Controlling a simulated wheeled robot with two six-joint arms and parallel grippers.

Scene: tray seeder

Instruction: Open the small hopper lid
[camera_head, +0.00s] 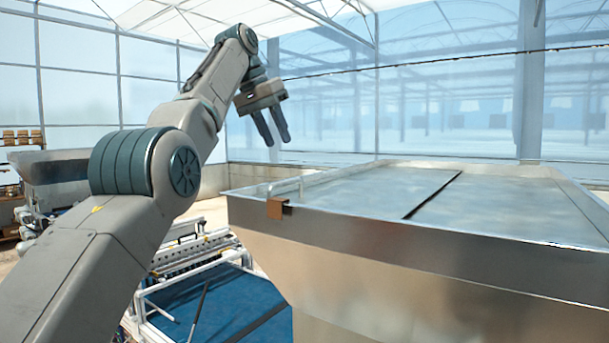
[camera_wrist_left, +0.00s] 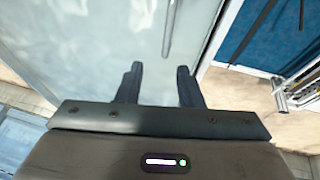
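The metal hopper (camera_head: 400,262) fills the right of the head view. Its flat lid (camera_head: 365,190) lies shut, level with the rim, and a dark gap separates it from the panel on the right. A slim bar handle (camera_head: 286,187) runs near the lid's left edge; it also shows in the left wrist view as a bar handle (camera_wrist_left: 169,27) on a pale panel. My left gripper (camera_head: 278,141) hangs above the lid's left edge, fingers pointing down, apart and empty. In the left wrist view, the open fingers (camera_wrist_left: 159,70) point toward the handle without touching it. My right gripper is out of view.
Below left is a machine with white rails (camera_head: 190,262) and a blue bed (camera_head: 225,305). Another metal container (camera_head: 60,172) stands at far left. Air above the lid is clear.

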